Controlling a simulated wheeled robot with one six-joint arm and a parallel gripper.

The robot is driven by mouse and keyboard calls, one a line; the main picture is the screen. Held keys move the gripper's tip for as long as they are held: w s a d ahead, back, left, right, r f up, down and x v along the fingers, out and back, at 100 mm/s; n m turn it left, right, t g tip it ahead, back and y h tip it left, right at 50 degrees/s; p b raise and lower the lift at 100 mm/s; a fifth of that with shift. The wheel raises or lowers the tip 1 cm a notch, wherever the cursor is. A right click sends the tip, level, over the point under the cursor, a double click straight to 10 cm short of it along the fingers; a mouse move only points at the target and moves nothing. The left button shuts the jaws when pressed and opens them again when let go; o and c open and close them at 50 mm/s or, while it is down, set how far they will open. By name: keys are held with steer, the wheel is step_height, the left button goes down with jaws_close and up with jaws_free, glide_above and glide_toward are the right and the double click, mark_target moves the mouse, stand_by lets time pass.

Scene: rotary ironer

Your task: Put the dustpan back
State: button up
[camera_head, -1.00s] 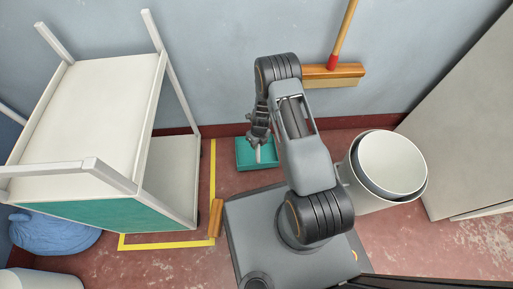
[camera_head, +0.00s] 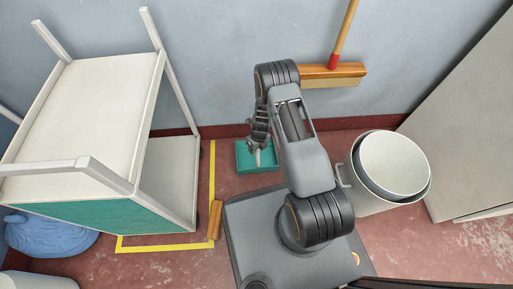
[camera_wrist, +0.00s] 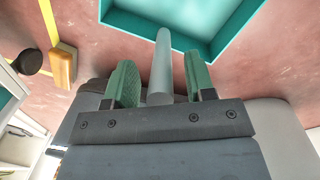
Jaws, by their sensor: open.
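The teal dustpan (camera_head: 243,158) lies on the red floor near the wall, just ahead of my base. In the wrist view its teal tray (camera_wrist: 228,42) is at the top, and its grey round handle (camera_wrist: 162,50) points back toward my gripper. My gripper (camera_head: 261,146) is low over the dustpan in the head view. In the wrist view my gripper (camera_wrist: 162,84) is open, with one green finger on each side of the handle. Gaps show between the handle and both fingers. The handle's near end is hidden by the gripper body.
A white trolley (camera_head: 88,95) stands at left beside yellow floor tape (camera_head: 212,170) and a small wooden block (camera_head: 215,219). A broom (camera_head: 330,75) is against the wall. A grey-white bin (camera_head: 392,165) stands right. A blue bundle (camera_head: 50,233) lies lower left.

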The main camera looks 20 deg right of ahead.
steer(key=shift+r, duration=0.1)
step_height(320, 180, up, 32)
steer(key=s+n+t+p, duration=0.1)
steer(key=n+p, duration=0.5)
steer(key=n, duration=0.7)
steer(key=s+d+r+n+t+h, duration=0.1)
steer(key=s+r+n+t, duration=0.1)
steer(key=s+r+n, duration=1.3)
steer(key=n, duration=0.3)
steer(key=shift+s+d+r+n, duration=0.2)
steer(key=shift+n, duration=0.1)
